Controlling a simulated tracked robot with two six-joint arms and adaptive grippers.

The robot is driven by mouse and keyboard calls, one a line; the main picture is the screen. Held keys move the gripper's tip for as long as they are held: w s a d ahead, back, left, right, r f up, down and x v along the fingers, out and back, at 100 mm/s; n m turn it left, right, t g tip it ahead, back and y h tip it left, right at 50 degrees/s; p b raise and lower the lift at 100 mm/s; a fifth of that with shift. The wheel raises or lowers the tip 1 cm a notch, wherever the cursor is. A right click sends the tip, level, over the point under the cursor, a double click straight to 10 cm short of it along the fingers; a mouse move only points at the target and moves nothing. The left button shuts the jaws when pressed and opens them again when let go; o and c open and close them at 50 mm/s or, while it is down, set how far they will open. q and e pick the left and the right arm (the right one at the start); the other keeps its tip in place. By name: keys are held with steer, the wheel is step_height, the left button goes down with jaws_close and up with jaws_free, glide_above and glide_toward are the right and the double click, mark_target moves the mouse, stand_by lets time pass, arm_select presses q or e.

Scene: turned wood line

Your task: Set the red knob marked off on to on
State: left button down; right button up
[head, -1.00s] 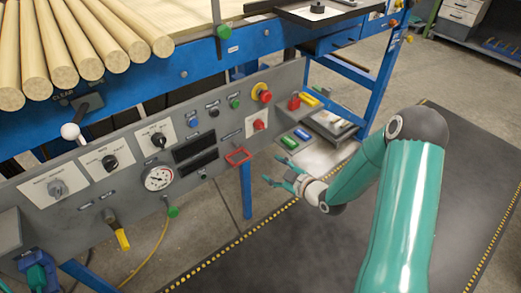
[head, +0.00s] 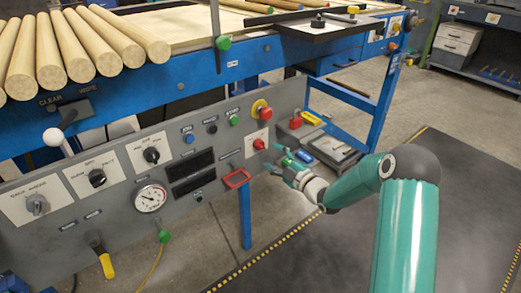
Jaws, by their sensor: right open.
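The red knob (head: 259,144) sits on a small white plate on the grey control panel (head: 222,148), toward its right end. The markings on that plate are too small to read, and I cannot tell which way the knob points. My right gripper (head: 274,160) is open and empty, just right of and below the knob. Its teal fingers point left toward the panel. It looks close to the knob, but I see no clear contact. My left gripper is not in view.
A red stop button (head: 262,112) on yellow sits above the knob, and a red rectangular frame (head: 237,179) juts out below left. Dials, a gauge (head: 150,198) and a yellow-handled lever (head: 104,262) lie farther left. Wooden rods (head: 75,50) lie above. Bins stand behind my gripper.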

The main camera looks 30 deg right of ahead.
mark_target(262, 148)
steer(key=w, duration=0.6)
steer(key=shift+w+a, duration=0.25)
